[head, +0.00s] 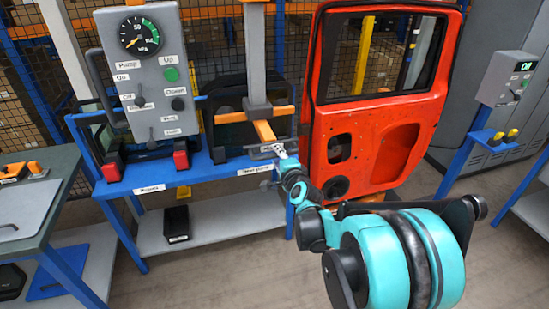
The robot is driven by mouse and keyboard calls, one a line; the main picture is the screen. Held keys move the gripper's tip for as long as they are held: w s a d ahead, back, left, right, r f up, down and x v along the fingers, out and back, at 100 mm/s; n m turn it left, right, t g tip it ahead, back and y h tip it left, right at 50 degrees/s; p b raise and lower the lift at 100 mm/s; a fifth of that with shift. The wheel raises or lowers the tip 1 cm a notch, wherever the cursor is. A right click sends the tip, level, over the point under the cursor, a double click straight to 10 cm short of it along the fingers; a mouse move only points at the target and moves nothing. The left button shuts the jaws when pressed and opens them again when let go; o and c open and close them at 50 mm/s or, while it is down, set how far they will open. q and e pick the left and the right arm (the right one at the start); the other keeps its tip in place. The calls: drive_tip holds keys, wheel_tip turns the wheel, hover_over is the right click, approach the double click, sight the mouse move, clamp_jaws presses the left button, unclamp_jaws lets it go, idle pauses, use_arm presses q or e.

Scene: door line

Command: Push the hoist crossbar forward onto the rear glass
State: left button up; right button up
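The hoist's grey post (256,50) comes down at the upper middle, and the orange crossbar (234,117) runs across its lower end. An orange arm (265,132) sticks out from it toward me. Dark, black-framed glass (229,134) stands behind the crossbar on the blue bench; the crossbar partly hides it, and I cannot tell whether they touch. My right gripper (281,154) is at the near end of the orange arm, close to or touching it. Its fingers are too small to tell open from shut. My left gripper is not in view.
A grey control panel (150,68) with a gauge stands left of the hoist. A red car door (375,140) stands close on the right, beside my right arm. The blue bench (205,170) runs below. A green-topped table (50,175) is at left.

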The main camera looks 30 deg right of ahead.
sight(267, 134)
drive_tip(key=shift+w+d+f, duration=0.1)
drive_tip(key=shift+w+d, duration=0.05)
drive_tip(key=shift+w, duration=0.45)
clamp_jaws()
drive_tip(key=x, duration=0.4)
drive_tip(key=r+x, duration=0.1)
drive_tip(key=x, duration=0.3)
drive_tip(key=r+x, duration=0.1)
drive_tip(key=x, duration=0.3)
drive_tip(key=shift+w+r, duration=0.2)
drive_tip(key=shift+r, duration=0.15)
drive_tip(key=shift+d, duration=0.1)
